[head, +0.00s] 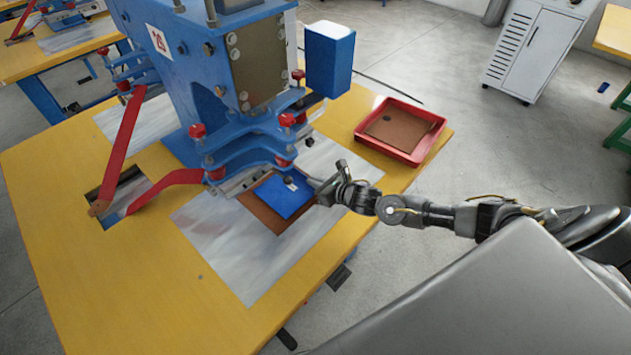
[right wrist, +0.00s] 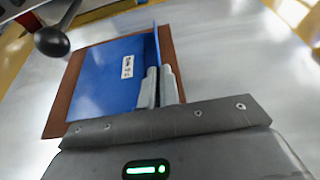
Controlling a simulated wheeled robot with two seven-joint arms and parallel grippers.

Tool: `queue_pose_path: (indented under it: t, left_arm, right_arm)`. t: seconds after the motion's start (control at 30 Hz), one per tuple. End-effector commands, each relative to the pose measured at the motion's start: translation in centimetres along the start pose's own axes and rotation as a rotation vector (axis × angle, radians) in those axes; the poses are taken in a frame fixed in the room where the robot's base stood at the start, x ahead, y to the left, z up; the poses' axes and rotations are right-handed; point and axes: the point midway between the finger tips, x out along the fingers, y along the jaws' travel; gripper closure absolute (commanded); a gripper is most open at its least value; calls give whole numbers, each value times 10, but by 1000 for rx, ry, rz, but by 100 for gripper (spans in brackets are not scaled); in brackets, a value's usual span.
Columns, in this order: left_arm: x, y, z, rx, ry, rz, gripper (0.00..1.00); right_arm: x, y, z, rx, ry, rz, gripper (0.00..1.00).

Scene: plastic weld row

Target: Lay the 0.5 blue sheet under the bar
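The blue sheet (head: 284,194) lies over a brown sheet (head: 262,213) on the metal plate, beside and partly below the press's bar (head: 238,183). In the right wrist view the blue sheet (right wrist: 105,75) shows a small white label, too blurred to read surely, with the brown sheet (right wrist: 58,118) around its edges. My right gripper (head: 326,186) is at the blue sheet's right edge. Its fingers (right wrist: 158,88) are close together, with a raised strip of blue between them. How far the sheet reaches under the bar is hidden. My left gripper is not in view.
The blue press (head: 190,80) with red levers (head: 125,140) stands over the yellow table (head: 100,280). A red tray (head: 362,136) holding a brown sheet (head: 404,128) is at the table's right. A bare metal plate (head: 240,265) extends in front of the sheets.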

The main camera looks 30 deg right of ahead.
Motion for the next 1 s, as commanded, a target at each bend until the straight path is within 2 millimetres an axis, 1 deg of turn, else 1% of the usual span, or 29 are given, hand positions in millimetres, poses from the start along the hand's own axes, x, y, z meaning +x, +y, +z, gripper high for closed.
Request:
queue_pose_path:
  t: [0.73,0.77,0.8,0.9,0.93,1.0]
  left_arm:
    - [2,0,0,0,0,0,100]
    - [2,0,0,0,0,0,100]
    - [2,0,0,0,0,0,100]
    - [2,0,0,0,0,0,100]
    - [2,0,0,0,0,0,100]
    - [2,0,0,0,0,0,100]
  right_arm:
    - [1,0,-2,0,0,0,100]
    - [1,0,-2,0,0,0,93]
    - [1,0,-2,0,0,0,87]
    - [1,0,-2,0,0,0,74]
    - [1,0,-2,0,0,0,71]
    - [1,0,-2,0,0,0,71]
